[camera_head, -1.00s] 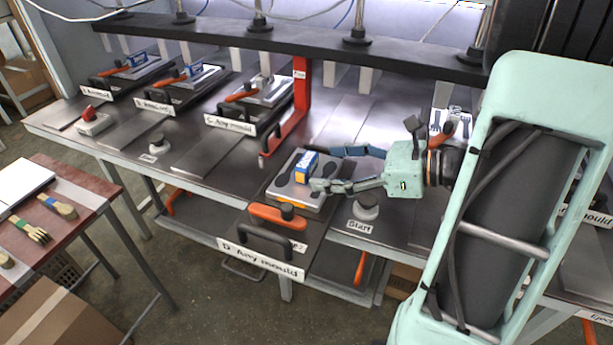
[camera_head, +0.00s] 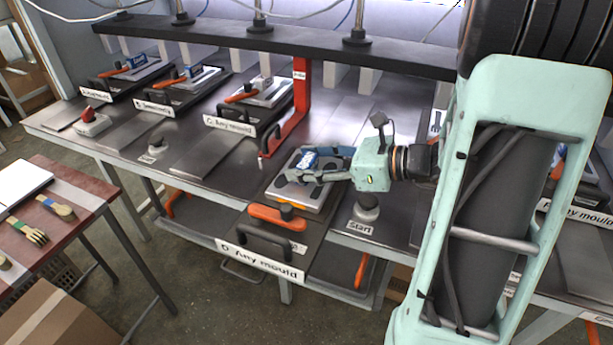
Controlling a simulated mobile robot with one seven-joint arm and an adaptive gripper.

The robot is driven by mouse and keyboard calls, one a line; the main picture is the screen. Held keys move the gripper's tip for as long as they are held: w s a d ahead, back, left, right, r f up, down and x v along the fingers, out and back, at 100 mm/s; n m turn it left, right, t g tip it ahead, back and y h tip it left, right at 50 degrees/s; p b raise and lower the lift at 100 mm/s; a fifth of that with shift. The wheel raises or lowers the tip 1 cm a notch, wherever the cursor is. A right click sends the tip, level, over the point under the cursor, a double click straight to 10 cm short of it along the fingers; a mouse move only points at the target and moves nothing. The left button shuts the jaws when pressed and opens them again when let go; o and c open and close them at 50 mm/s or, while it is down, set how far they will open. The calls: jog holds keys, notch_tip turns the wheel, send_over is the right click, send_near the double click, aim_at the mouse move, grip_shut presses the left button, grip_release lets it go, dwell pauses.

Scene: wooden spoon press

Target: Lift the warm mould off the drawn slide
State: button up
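The drawn slide (camera_head: 262,241) is the one labelled "D Any mould", with a black handle and an orange lever (camera_head: 277,217). The mould (camera_head: 311,196) is a flat grey plate with dark oval shapes, lying on this slide. A blue and white block (camera_head: 303,161) stands on its far part. My gripper (camera_head: 304,166) comes in from the right, low over the mould. One finger passes on the near side of the block and the other is at its far side, partly hidden. I cannot tell whether the fingers touch or grip the block.
A "Start" button (camera_head: 366,208) stands right of the slide, just below my gripper. A red upright (camera_head: 301,85) rises behind it. Several other labelled slides with moulds stand at the left. A dark beam (camera_head: 215,36) crosses above.

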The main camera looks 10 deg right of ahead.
jog(key=c, duration=1.2)
jog(key=shift+r, duration=0.1)
grip_shut()
jog(key=shift+r, duration=0.15)
